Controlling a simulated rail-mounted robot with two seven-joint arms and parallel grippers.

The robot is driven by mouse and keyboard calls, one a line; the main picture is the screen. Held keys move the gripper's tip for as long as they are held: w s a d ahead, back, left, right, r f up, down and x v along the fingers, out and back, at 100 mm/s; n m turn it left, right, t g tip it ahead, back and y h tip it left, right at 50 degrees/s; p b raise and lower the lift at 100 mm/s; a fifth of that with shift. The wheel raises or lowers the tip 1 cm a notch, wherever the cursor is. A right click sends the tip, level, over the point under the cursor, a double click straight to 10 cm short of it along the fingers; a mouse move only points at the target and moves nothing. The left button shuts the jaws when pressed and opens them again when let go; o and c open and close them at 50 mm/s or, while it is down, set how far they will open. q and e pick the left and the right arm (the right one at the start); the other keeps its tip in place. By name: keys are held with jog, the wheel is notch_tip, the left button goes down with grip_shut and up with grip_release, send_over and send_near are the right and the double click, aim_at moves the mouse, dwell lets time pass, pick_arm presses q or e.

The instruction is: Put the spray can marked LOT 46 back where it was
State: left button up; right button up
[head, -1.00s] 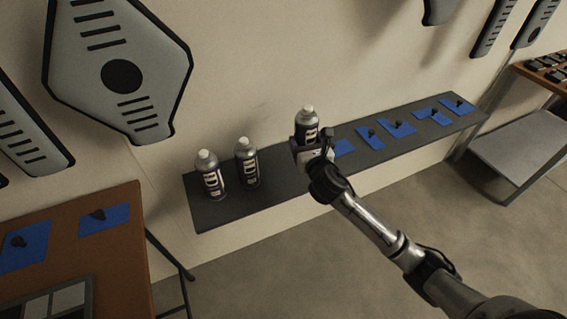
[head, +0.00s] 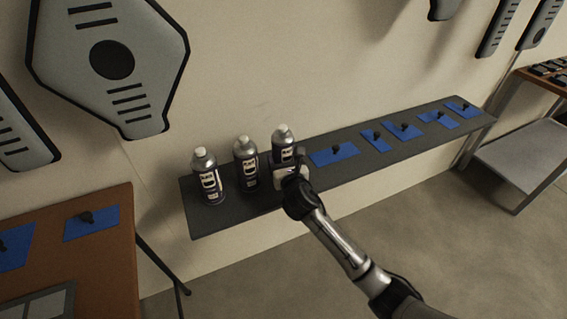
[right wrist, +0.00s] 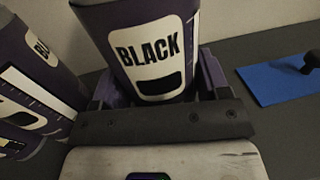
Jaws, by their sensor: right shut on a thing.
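Three spray cans stand in a row at the left part of the dark shelf (head: 222,215): a left can (head: 207,177), a middle can (head: 246,163) and a right can (head: 283,146). My right gripper (head: 284,166) is shut on the right can, close beside the middle one. In the right wrist view the held can (right wrist: 155,50) sits upright between the fingers, its label reading BLACK. Another can (right wrist: 35,65) stands to its left. No LOT number is readable. Whether the held can touches the shelf is hard to tell. My left gripper is not in view.
Several blue mats with dark knobs, such as the nearest mat (head: 334,154), lie along the shelf to the right. A brown table (head: 105,250) stands at the lower left. A grey low bench (head: 515,160) is at the right. Panels hang on the wall above.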

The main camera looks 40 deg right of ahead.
jog(key=shift+r, duration=0.15)
jog(key=o, duration=1.4)
jog(key=shift+f, duration=0.25)
